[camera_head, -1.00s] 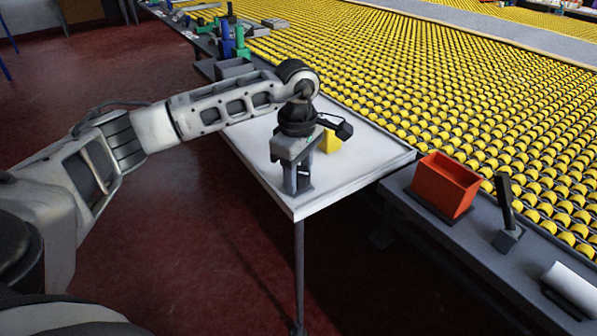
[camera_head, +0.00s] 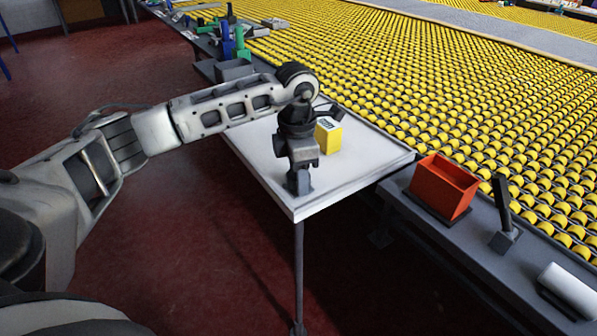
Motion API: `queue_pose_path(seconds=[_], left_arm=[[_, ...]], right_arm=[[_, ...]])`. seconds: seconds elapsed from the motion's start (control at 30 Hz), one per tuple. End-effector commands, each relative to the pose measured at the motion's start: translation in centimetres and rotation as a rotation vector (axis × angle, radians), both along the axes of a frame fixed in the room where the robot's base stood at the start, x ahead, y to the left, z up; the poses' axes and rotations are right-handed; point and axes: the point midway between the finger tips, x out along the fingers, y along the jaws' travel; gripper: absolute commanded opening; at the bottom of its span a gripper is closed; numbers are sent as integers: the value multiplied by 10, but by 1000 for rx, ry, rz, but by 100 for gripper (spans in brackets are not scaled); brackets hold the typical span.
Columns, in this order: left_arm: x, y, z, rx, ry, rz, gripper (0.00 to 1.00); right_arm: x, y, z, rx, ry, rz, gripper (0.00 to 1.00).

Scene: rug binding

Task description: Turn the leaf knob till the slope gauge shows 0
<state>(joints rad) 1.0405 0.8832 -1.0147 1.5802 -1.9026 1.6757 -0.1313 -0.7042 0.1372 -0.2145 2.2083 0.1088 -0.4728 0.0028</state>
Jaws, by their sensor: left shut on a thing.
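My left gripper (camera_head: 300,180) points down over the near part of the white table leaf (camera_head: 355,172). It is shut on a small dark thing at the leaf's surface, which I take to be the leaf knob; the fingers and wrist hide most of it. A yellow box (camera_head: 328,136) stands on the leaf just behind and right of the gripper. It has a small dark display on top, likely the slope gauge; its reading is too small to tell. My right gripper is not in view.
Right of the leaf, a grey bench (camera_head: 470,245) carries an orange bin (camera_head: 445,187), a dark upright handle (camera_head: 502,205) and a white roll (camera_head: 569,288). A bed of yellow rollers (camera_head: 450,100) lies behind. Red floor is open at the left.

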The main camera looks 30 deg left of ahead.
Motion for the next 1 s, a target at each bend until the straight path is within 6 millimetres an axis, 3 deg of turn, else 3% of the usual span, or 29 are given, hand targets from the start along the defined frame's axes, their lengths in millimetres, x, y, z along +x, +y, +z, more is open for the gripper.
queue_pose_path(seconds=[0.73,0.77,0.8,0.83,1.0], left_arm=[[-3,-1,-7,1,15,85,19],[-3,-1,-7,1,15,85,48],[-3,-1,-7,1,15,85,59],[-3,-1,-6,1,15,85,64],[-2,0,-4,0,9,86,64]], right_arm=[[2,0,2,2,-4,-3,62],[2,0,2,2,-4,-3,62],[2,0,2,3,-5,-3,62],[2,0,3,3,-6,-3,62],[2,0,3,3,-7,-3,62]])
